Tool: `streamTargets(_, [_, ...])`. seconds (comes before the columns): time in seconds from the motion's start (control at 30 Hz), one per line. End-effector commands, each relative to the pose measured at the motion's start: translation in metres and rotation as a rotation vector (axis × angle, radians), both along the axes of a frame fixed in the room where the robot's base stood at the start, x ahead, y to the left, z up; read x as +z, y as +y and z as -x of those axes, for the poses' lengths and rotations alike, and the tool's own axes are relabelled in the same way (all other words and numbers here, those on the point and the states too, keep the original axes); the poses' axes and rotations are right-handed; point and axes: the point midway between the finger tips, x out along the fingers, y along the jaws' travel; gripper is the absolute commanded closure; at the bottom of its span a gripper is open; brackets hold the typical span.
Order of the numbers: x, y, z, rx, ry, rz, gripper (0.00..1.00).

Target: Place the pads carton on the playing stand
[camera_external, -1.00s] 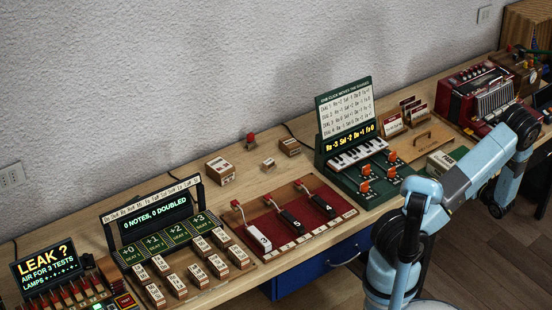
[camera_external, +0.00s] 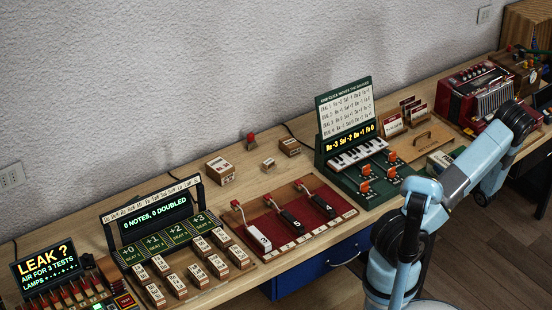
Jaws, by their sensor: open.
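Several small tan cartons with printed labels lie on the bench: one box (camera_external: 220,170) at the middle, a smaller box (camera_external: 268,164) beside it, and another box (camera_external: 290,147) further right. A pale labelled carton (camera_external: 438,159) sits at the right, partly behind my arm. Their print is too small to tell which is the pads carton. I cannot tell which fixture is the playing stand. My gripper (camera_external: 484,195) hangs low at the right, in front of the bench edge. Its fingers are small and dark, open, with nothing seen between them, and apart from every carton.
A green keyboard unit (camera_external: 358,154) with a tall score board stands left of my arm. A red lever panel (camera_external: 296,220) and a display rack (camera_external: 157,225) with wooden blocks are further left. A red accordion (camera_external: 473,88) stands at the right. Bare bench lies around the small boxes.

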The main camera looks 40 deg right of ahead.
Motion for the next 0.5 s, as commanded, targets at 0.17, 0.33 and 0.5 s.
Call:
streamTargets(0.17, [0.0001,0.0,0.0002,0.0,0.0,0.0,0.13])
streamTargets(0.33, [0.0001,-0.0001,0.0003,0.0,0.0,0.0,0.3])
streamTargets(0.5, [0.0001,-0.0001,0.0004,0.0,0.0,0.0,0.46])
